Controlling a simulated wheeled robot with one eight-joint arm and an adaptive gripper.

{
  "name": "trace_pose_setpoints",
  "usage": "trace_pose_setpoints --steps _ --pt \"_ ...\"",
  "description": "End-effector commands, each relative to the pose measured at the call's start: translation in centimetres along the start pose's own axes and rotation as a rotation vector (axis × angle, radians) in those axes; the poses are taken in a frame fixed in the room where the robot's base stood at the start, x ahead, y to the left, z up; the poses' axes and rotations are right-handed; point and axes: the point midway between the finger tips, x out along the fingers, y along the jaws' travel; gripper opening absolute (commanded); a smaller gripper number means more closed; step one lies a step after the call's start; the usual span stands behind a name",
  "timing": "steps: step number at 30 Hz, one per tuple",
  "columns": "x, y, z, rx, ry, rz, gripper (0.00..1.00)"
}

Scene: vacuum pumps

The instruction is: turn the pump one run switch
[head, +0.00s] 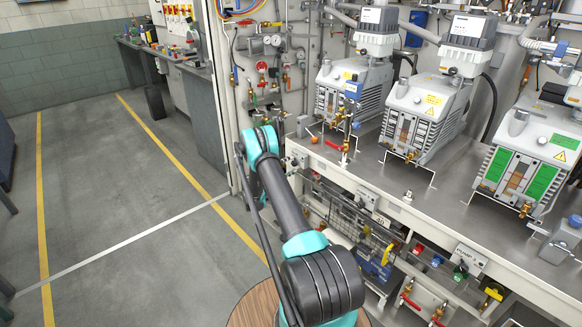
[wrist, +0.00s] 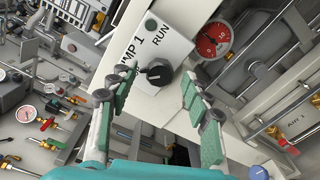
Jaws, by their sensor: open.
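In the wrist view, the pump one run switch is a black rotary knob (wrist: 155,72) on a pale plate (wrist: 172,38) lettered "PUMP 1" and "RUN". The letters run at a slant in this view. My gripper (wrist: 157,80) is open, with one green-padded finger on each side of the knob. The fingertips reach about level with the knob, and gaps show between it and both fingers. I cannot tell whether the knob lies fully between the pads in depth. In the head view, my arm hides the gripper.
A red gauge (wrist: 213,41) sits right of the switch in the wrist view. Valves and a white gauge (wrist: 26,114) lie at its left. In the head view, three pumps, one with green panels (head: 540,180), stand on the steel bench (head: 445,215). The floor (head: 120,200) at left is clear.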

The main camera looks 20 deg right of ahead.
Motion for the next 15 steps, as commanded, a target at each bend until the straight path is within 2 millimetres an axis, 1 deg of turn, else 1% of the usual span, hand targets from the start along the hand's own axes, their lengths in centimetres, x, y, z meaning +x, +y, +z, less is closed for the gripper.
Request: trace_pose_setpoints --steps 8,15 --pt "-0.92 0.02 0.0 0.0 0.001 0.0 0.49" --pt "-1.01 0.01 0.01 0.0 0.0 0.0 0.49"
